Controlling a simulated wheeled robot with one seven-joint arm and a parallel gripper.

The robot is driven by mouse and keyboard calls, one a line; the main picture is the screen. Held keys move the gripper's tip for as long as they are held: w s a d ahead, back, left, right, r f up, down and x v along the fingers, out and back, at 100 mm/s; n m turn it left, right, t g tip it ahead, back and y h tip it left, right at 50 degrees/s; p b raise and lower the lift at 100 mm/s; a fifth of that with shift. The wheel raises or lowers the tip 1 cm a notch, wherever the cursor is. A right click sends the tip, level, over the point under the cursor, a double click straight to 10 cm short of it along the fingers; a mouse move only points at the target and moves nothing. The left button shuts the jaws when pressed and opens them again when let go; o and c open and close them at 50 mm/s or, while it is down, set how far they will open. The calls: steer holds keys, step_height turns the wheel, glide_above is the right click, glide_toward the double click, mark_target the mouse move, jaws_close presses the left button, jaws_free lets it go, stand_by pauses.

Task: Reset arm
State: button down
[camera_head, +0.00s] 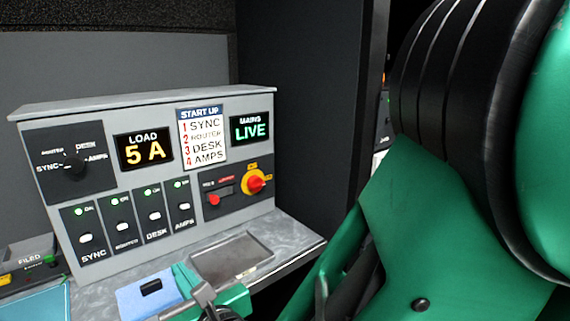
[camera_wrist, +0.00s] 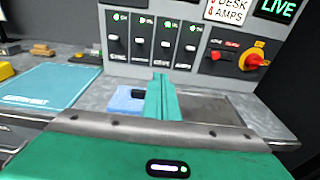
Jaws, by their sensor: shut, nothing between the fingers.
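My gripper (camera_head: 188,275) is at the lower middle of the head view, over the counter in front of the control panel (camera_head: 150,108). In the wrist view its green fingers (camera_wrist: 160,80) are shut together with nothing between them. They point toward the panel and stand apart from the switches, as far as I can tell. My green and black arm fills the right of the head view. The panel has several white rocker switches (camera_head: 120,228) with green lights lit above them, a black rotary knob (camera_head: 74,164) and a red-and-yellow rotary switch (camera_head: 255,181).
The load display (camera_head: 145,151) reads 5 A and the mains display (camera_head: 250,129) reads LIVE. A blue pad (camera_head: 135,300) with a black piece on it and a shallow metal tray (camera_head: 232,260) lie on the counter. A teal mat (camera_wrist: 50,90) lies at left. A dark wall stands right of the panel.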

steer(key=w+d+f+m+t+h, duration=0.1)
steer(key=w+d+m+h, duration=0.3)
steer(key=w+d+m, duration=0.45)
steer(key=w+d+m+h, duration=0.4)
steer(key=w+d, duration=0.1)
steer(key=d, duration=0.6)
steer(key=w+d+f+m+g+h, duration=0.1)
steer(key=d+m+g+h, duration=0.15)
steer(key=d+m, duration=0.55)
steer(key=d+f+m+g+h, duration=0.1)
steer(key=d+f+m+h, duration=0.2)
steer(key=d, duration=1)
steer(key=s+d+f+m+g+h, duration=0.1)
steer(key=s+d+m+g, duration=0.2)
steer(key=s+d+m, duration=0.4)
steer(key=s+d+m+g, duration=0.3)
steer(key=d+m, duration=0.3)
steer(key=d, duration=0.3)
steer(key=s+d+m+g+y, duration=0.1)
steer(key=s+m+g+y, duration=0.1)
steer(key=s+m, duration=0.5)
steer(key=s+d+r+m+g+y, duration=0.1)
steer(key=s+d+m+g+y, duration=0.1)
steer(key=s+m, duration=0.4)
steer(key=s, duration=0.5)
steer(key=shift+s+d+m, duration=0.15)
steer(key=shift+s+m, duration=0.15)
steer(key=shift+m, duration=0.05)
steer(key=shift+g, duration=0.25)
